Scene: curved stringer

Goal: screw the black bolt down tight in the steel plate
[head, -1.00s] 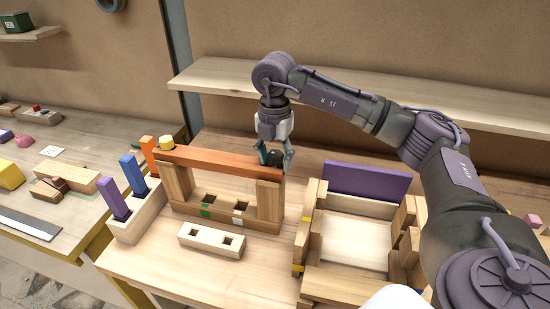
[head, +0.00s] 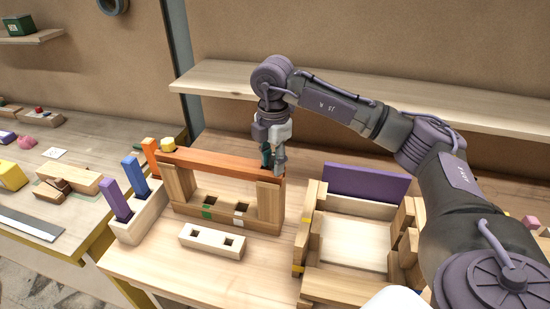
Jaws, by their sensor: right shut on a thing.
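My right gripper (head: 272,164) points down at the right end of an orange beam (head: 220,163) that lies across two wooden posts. It is shut on the black bolt there; the fingers now hide nearly all of the bolt, so I cannot tell how deep it sits. I cannot make out a steel plate under the bolt. A yellow knob (head: 167,144) stands at the beam's left end. My left gripper is out of view.
A pale block with two square holes (head: 212,241) lies in front of the frame. A wooden box with a purple back board (head: 365,183) stands right. A shelf (head: 220,78) runs behind.

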